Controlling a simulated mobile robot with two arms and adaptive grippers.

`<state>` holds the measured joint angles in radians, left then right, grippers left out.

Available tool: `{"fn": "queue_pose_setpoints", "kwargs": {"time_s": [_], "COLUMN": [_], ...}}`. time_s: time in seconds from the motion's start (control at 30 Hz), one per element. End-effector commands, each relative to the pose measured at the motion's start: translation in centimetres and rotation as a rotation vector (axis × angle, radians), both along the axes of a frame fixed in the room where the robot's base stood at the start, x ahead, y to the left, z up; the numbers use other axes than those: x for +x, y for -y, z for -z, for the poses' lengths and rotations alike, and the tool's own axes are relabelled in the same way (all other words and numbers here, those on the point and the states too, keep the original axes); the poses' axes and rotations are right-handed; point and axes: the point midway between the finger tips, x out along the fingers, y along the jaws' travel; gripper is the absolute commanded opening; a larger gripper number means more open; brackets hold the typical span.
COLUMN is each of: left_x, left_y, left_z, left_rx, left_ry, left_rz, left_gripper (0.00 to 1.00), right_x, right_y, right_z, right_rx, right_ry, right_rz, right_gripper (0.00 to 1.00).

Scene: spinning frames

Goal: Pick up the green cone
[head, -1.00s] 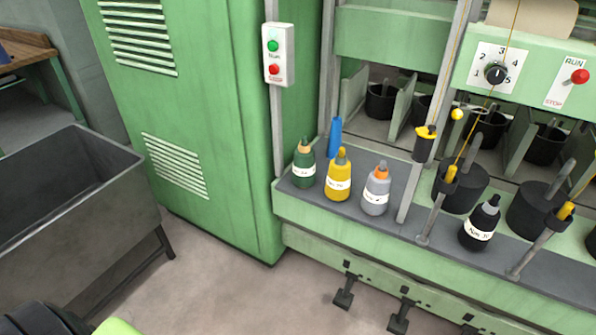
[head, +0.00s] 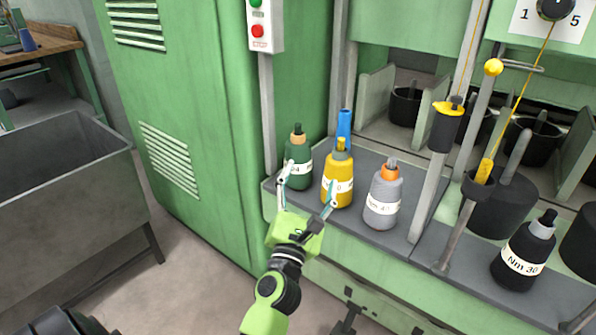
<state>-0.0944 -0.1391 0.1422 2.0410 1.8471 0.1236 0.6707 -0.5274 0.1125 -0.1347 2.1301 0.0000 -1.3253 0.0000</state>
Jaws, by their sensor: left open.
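The green cone (head: 299,158) is a dark green thread cone with a white label and a tan tip. It stands upright on the machine's grey ledge (head: 402,236), leftmost in the row. My left gripper (head: 308,184) is open and empty, just in front of the cones. Its left finger overlaps the green cone's left edge in the picture. I cannot tell whether either finger touches a cone. My right gripper is not in view.
A grey cone (head: 384,205) with an orange tip stands right of the yellow one. A blue cone (head: 344,124) stands behind the yellow one. A black cone (head: 520,262) is at the right. A metal post (head: 435,190) rises beyond the grey cone. A grey bin (head: 60,200) is at left.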

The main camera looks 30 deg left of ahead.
Motion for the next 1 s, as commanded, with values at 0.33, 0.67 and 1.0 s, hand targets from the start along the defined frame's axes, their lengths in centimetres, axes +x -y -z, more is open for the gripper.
{"fn": "queue_pose_setpoints", "kwargs": {"time_s": [0.33, 0.67, 1.0], "left_x": [1.1, 6.4, 8.8], "left_y": [-5.4, -8.4, -9.5], "left_z": [2.3, 1.5, 1.4], "left_rx": [-0.467, -0.466, -0.466], "left_ry": [0.045, 0.044, 0.044], "left_rz": [-0.085, -0.086, -0.086], "left_gripper": [0.67, 0.67, 0.67], "right_x": [0.0, 0.0, -0.1], "right_y": [0.0, 0.0, 0.0], "right_z": [0.0, -0.5, -2.0], "right_rx": [0.000, 0.001, 0.001], "right_ry": [0.000, 0.005, 0.014], "right_rz": [0.000, 0.000, 0.001], "right_gripper": [0.40, 0.40, 0.40]}}
